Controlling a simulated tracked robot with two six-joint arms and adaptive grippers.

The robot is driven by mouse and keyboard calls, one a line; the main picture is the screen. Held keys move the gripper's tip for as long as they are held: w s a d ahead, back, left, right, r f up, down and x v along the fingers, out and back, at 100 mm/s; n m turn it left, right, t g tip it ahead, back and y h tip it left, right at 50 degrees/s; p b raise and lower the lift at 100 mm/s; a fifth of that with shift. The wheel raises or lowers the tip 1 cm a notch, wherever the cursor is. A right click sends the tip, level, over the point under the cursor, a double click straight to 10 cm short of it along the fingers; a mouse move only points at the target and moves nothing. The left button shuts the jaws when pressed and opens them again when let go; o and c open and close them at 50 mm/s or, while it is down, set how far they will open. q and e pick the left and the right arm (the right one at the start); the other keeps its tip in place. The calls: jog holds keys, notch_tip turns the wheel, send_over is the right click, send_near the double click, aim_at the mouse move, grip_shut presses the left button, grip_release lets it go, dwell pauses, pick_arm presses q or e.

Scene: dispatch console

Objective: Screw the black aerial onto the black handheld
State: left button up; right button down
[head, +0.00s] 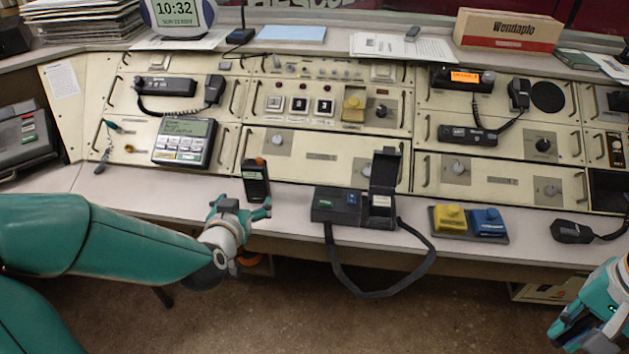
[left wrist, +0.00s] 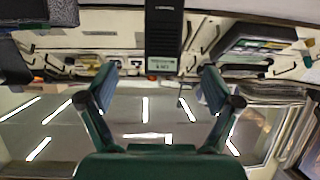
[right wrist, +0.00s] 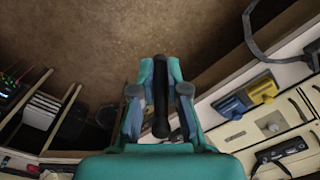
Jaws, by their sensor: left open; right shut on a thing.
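The black handheld (head: 256,183), with an orange mark at its top, stands upright on the desk ledge against the console. My left gripper (head: 240,208) is just in front of it, with its fingers spread. In the left wrist view the handheld (left wrist: 163,38) shows between the open fingertips (left wrist: 159,72), which look apart from it. My right gripper (head: 582,325) is at the far lower right of the head view, well away from the handheld. In the right wrist view the black aerial (right wrist: 161,120), a thin rod, is held between its fingers (right wrist: 160,75). The aerial is not clearly seen in the head view.
A black case (head: 340,207) with a raised lid and a hanging strap stands right of the handheld. A tray with a yellow block (head: 450,219) and a blue block (head: 488,222) lies further right. A black microphone (head: 572,232) lies near the right end. The ledge left of the handheld is clear.

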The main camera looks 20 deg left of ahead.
aim_at(255, 184)
pick_arm(q)
jog(key=p+x, duration=0.2)
jog(key=p, duration=0.3)
jog(key=shift+r, duration=0.2)
pick_arm(e)
notch_tip(255, 184, up, 5)
jog(key=shift+r, duration=0.2)
pick_arm(q)
jog(key=x, duration=0.4)
jog(key=shift+f, duration=0.25)
pick_arm(e)
jog(key=shift+f, duration=0.1)
pick_arm(q)
jog(key=shift+w+a+f, duration=0.1)
jog(key=shift+w+f, duration=0.05)
jog(key=shift+w, duration=0.2)
jog(key=shift+p+x, duration=0.65)
jog(key=shift+x, duration=1.95)
pick_arm(e)
jog(key=shift+r, duration=0.6)
pick_arm(q)
jog(key=shift+a, duration=0.2)
jog(key=c, duration=1.6)
jog(key=shift+r, duration=0.25)
